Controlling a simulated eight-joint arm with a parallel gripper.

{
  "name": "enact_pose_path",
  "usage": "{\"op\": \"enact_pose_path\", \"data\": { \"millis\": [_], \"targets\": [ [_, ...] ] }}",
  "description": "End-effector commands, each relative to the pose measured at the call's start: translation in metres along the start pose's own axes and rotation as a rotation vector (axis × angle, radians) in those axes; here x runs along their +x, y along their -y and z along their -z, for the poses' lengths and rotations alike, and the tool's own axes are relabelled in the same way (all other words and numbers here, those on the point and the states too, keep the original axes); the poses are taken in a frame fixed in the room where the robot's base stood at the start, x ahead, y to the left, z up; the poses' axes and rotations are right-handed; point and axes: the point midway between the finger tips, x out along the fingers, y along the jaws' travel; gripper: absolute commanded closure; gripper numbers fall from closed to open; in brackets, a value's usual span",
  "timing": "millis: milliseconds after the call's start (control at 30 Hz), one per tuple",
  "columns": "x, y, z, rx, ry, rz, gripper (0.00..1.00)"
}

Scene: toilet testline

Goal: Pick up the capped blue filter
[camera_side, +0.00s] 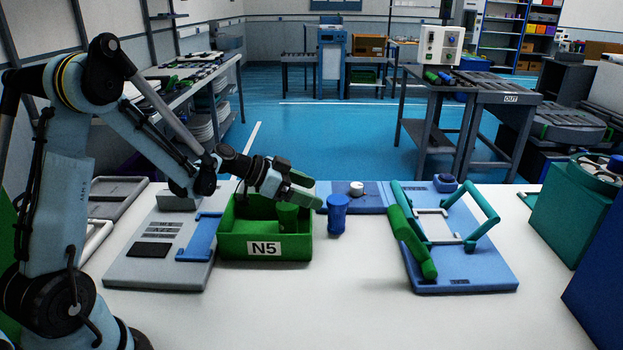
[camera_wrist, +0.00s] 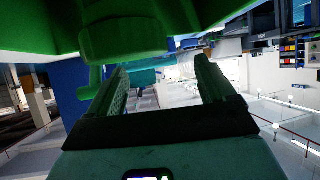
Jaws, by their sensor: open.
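A blue cylindrical filter (camera_side: 337,214) stands upright on the white table, just right of the green bin marked N5 (camera_side: 265,247). Its top is blue too; I cannot make out a separate cap. My gripper (camera_side: 302,193) is over the right part of the bin, tilted down to the right, left of the filter and apart from it. In the wrist view my gripper (camera_wrist: 163,80) has its two fingers spread, with nothing clearly between them. A large green shape with a rounded end (camera_wrist: 125,38) fills the top there. A blue surface (camera_wrist: 72,92) shows at left; I cannot tell what it is.
A green cylinder (camera_side: 287,216) stands in the bin. A grey panel with a blue bracket (camera_side: 198,238) lies left. A blue fixture board (camera_side: 465,285) with green handles and a green bar (camera_side: 411,243) lies right. The front of the white table is clear.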

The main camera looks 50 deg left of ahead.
Motion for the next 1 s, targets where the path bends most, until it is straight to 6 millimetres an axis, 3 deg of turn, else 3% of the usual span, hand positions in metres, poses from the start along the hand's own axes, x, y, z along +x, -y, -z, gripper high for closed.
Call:
{"op": "enact_pose_path", "data": {
  "millis": [267, 533, 867, 1000],
  "targets": [
    [0.020, -0.001, -0.001, 0.000, 0.001, -0.001, 0.17],
    [0.055, -0.002, -0.002, 0.001, 0.001, -0.001, 0.17],
    [0.061, -0.002, -0.002, -0.001, 0.001, 0.001, 0.17],
    [0.061, -0.002, -0.002, -0.001, 0.001, 0.001, 0.39]
  ]
}}
